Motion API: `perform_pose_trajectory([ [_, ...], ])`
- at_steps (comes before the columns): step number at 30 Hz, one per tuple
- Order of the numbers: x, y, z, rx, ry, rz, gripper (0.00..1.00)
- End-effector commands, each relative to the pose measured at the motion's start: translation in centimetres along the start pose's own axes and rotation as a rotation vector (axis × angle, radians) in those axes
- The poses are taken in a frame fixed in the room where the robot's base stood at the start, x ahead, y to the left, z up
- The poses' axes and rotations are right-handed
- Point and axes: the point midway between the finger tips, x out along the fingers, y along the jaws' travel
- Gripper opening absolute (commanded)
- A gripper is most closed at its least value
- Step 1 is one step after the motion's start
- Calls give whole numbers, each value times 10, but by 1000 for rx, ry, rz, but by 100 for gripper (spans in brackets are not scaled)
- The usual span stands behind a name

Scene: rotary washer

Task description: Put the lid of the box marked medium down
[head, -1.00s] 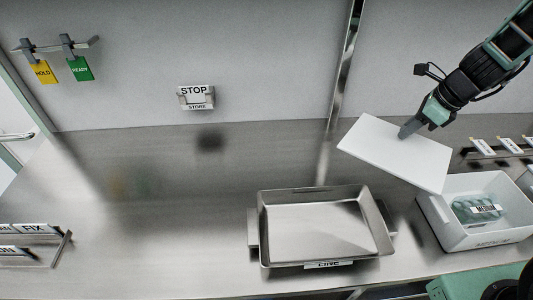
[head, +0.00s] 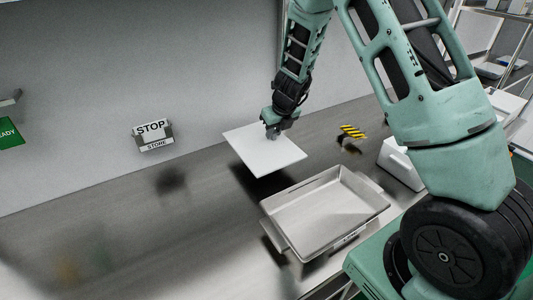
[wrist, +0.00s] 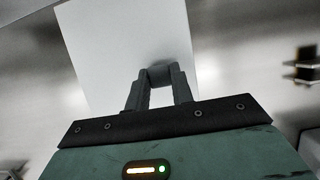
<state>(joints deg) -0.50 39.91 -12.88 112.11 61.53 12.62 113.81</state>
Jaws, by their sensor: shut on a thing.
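The white lid (head: 262,151) is a flat square panel held in the air over the steel counter, behind and to the left of the metal tray. My gripper (head: 274,129) is shut on the lid near its far edge, and its dark shadow lies on the counter beneath. In the wrist view my gripper's fingers (wrist: 158,82) are closed at the lid (wrist: 130,45), which fills the upper middle.
An empty metal tray (head: 325,212) sits on the counter in front of the lid. A STOP / STORE sign (head: 153,134) hangs on the wall to the left. A yellow-black striped piece (head: 353,132) is behind the tray. The counter (head: 130,225) at the left is clear.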

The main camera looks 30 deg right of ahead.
Motion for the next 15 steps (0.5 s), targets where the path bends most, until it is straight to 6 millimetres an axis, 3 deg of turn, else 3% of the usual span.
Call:
perform_pose_trajectory([
  [12,50,0,-21,1,1,2,0],
  [15,54,0,-22,0,-1,1,0],
])
